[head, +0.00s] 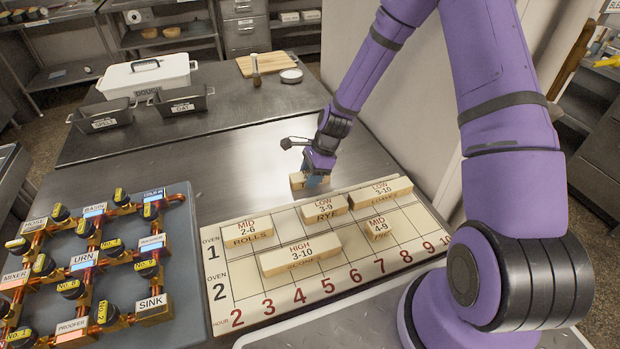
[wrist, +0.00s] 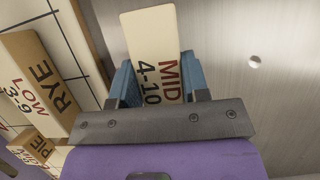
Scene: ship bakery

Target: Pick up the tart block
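A pale wooden block (wrist: 152,38) with "MID 4-10" on its top is between the blue fingers of my gripper (wrist: 160,80) in the wrist view. The fingers lie close against both sides of it, with no gap visible. In the head view my gripper (head: 316,178) points down over this block (head: 297,184), at the metal table just behind the oven board. I cannot tell whether the block is touching the table. Its front word is hidden, so I cannot read "tart" on it.
The oven board (head: 245,290) holds blocks marked rolls (head: 247,231), rye (head: 324,207), scone (head: 300,250) and pie (head: 380,225), plus a "LOW 3-10" block (head: 382,190). A valve panel (head: 185,260) stands at left. White and dark bins (head: 150,75) stand behind.

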